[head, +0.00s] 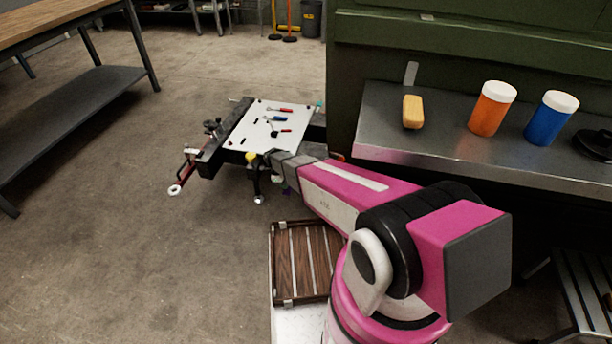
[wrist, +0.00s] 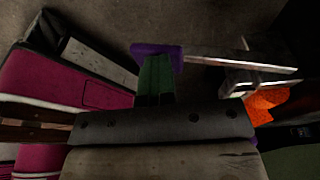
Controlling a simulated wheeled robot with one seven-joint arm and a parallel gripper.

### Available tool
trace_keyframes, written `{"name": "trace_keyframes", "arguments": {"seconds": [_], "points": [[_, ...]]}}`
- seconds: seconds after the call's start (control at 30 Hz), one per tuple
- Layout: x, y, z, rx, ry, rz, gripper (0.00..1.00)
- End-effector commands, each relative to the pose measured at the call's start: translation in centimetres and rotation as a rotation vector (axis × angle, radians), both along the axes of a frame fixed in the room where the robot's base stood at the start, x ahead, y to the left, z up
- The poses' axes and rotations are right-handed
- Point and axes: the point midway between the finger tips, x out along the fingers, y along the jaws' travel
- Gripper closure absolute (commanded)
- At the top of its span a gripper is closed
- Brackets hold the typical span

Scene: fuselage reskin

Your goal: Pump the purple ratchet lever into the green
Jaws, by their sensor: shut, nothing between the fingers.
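The purple grip of the ratchet lever (wrist: 150,49) shows at the top middle of the wrist view. A bright metal bar (wrist: 235,64) runs from beside it to the right. My gripper (wrist: 155,68) has its dark green fingers side by side and shut. Their tips overlap the purple grip in the picture; I cannot tell whether they touch it. I cannot make out a green zone or gauge.
A trailer-like stand with a white top (head: 268,128) holds small tools. A steel shelf (head: 450,135) on the right bears a yellow block (head: 412,112), an orange jar (head: 490,110) and a blue jar (head: 550,120). A workbench (head: 60,25) stands left. Open floor lies front left.

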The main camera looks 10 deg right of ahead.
Motion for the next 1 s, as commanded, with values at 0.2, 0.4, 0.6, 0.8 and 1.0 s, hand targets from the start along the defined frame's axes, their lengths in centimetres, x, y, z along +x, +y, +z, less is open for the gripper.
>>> {"name": "trace_keyframes", "arguments": {"seconds": [0.2, 0.4, 0.6, 0.8, 1.0], "points": [[0.2, -0.1, -0.7, 0.000, -0.004, 0.001, 1.00], [0.2, -0.1, -0.5, 0.000, -0.004, 0.001, 1.00], [0.0, 0.0, 0.9, 0.000, -0.004, 0.001, 1.00], [-0.2, 0.0, 2.6, 0.000, -0.003, 0.001, 1.00], [-0.5, 0.1, 4.3, 0.000, -0.002, 0.000, 1.00]]}}
